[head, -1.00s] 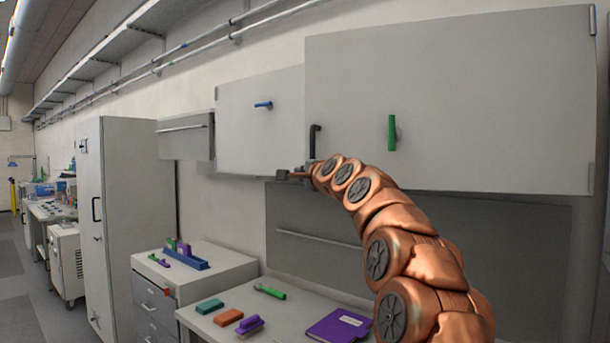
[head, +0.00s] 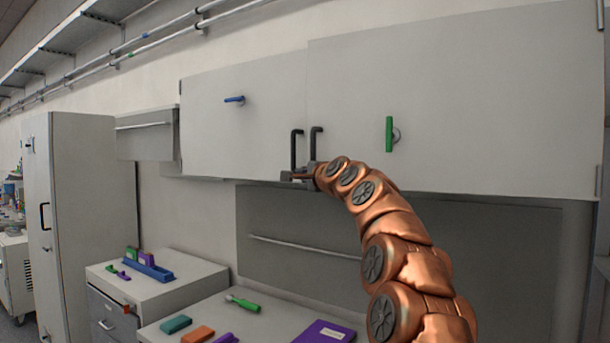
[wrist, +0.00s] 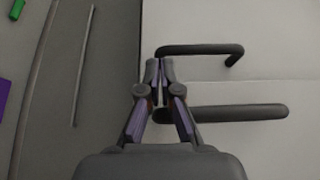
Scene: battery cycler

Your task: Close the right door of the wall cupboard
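Each door has a black bar handle at the seam: the left door's (head: 296,148) and the right door's (head: 313,143). The right door's free edge stands slightly proud of the left door. My gripper (head: 292,177) is at the doors' lower edge, by the lower handle ends. In the wrist view its fingertips (wrist: 160,66) are together, with nothing visible held, beside the right door's handle (wrist: 235,112); contact is unclear.
Below is a grey panel with a rail (head: 300,246). A counter (head: 265,318) carries a green-handled tool (head: 243,304), a purple folder (head: 326,333) and small blocks. A drawer unit (head: 195,276) and a tall cabinet (head: 92,220) stand left.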

